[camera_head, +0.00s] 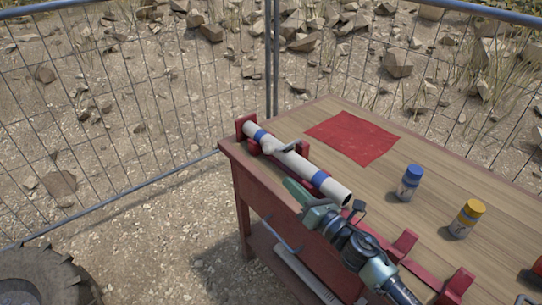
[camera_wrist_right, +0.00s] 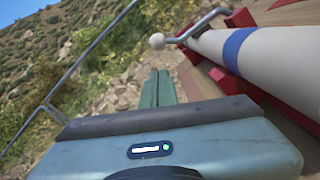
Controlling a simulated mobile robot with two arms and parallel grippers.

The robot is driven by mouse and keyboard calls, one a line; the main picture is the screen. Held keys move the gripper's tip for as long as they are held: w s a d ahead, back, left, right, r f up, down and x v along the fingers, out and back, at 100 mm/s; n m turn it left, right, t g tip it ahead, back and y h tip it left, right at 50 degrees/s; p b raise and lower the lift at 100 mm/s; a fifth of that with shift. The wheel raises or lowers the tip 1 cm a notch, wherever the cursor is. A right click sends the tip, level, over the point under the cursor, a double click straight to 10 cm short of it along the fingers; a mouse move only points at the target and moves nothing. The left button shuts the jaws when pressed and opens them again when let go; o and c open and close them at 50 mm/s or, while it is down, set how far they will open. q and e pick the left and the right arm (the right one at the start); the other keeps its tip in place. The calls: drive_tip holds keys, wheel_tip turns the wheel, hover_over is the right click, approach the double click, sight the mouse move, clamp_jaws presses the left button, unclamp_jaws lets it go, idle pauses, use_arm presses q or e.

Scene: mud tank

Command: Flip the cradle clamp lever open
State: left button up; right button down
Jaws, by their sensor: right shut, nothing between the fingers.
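A white pipe (camera_head: 300,166) with blue bands lies in a red cradle (camera_head: 246,124) along the table's left edge. The clamp lever (camera_head: 287,147) is a grey rod across the pipe, its pale ball knob (camera_head: 267,146) on the pipe's left side. The wrist view shows the fingers (camera_wrist_right: 158,75) together. My left gripper is not in view.
On the wooden table (camera_head: 400,205) lie a red cloth (camera_head: 352,136), a blue-capped bottle (camera_head: 409,183) and a yellow-capped bottle (camera_head: 466,219). Red brackets (camera_head: 404,242) stand near the front. A wire fence (camera_head: 130,110) runs behind.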

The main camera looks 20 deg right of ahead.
drive_tip(key=shift+s+r, duration=0.1)
drive_tip(key=shift+s, duration=0.05)
drive_tip(key=p+x, duration=0.1)
drive_tip(key=x, duration=0.8)
drive_tip(key=shift+p, duration=0.3)
drive_tip(key=shift+w+a, duration=0.2)
drive_tip(key=shift+w, duration=0.4)
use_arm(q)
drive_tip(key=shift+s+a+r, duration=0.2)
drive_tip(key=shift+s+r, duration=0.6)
